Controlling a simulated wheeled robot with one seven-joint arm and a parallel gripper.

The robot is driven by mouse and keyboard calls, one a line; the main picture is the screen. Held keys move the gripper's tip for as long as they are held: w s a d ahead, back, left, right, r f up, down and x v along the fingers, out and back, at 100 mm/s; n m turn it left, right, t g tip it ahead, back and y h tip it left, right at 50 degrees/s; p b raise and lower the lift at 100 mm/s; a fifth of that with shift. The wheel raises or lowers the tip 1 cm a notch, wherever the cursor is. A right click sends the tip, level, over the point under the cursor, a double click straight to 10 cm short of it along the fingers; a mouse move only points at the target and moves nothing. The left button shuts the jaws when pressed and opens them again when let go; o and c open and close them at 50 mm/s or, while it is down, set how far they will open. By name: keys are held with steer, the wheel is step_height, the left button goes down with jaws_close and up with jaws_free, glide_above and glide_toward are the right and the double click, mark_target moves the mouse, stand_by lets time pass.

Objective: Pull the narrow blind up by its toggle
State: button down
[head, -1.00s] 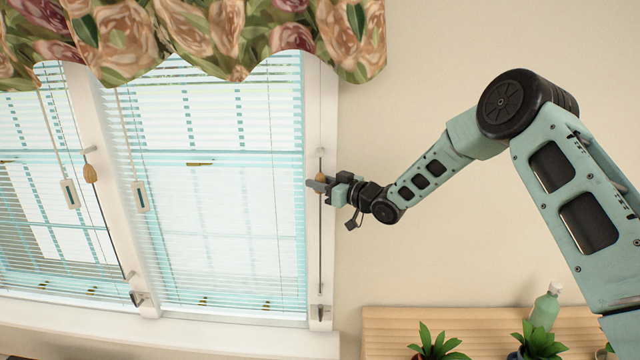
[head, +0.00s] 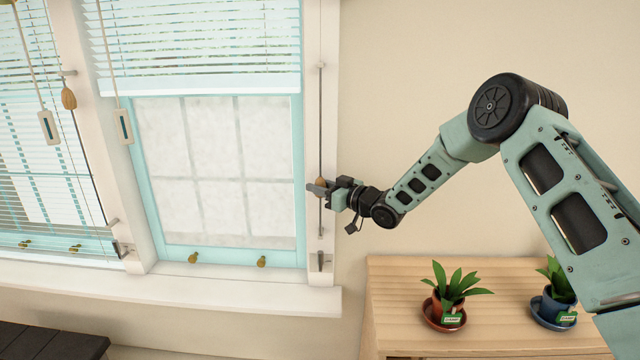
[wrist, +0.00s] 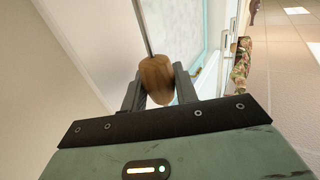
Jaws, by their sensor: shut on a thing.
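The narrow blind (head: 200,86) hangs in the right-hand window. Its bottom rail is level in the upper part of the head view, with bare panes (head: 215,150) below it. Its wooden toggle (head: 321,181) is on the vertical line at the right window frame, well down toward the hook. My gripper (head: 324,187) is shut on this toggle. In the wrist view the brown toggle (wrist: 156,78) sits between my two fingers, with the cord rising from its top. The top of the blind is out of view.
A metal hook (head: 320,261) is on the frame below my gripper. The left window's blind (head: 60,200) hangs low, with its own toggle (head: 68,98). A wooden cabinet (head: 400,290) bears a red-potted plant (head: 447,310) and a blue-potted plant (head: 553,308). A dark bench (head: 50,343) is lower left.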

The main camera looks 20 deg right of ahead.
step_height(320, 180, down, 11)
steer(key=b, duration=0.7)
steer(key=shift+s+f, duration=0.1)
steer(key=shift+f, duration=0.15)
steer(key=c, duration=1.4)
jaws_free()
steer(key=shift+o, duration=0.2)
steer(key=shift+s+d, duration=0.1)
steer(key=shift+d, duration=0.05)
steer(key=b+v, duration=0.1)
steer(key=v, duration=1)
steer(key=shift+s+d+b, duration=0.25)
steer(key=shift+b, duration=0.1)
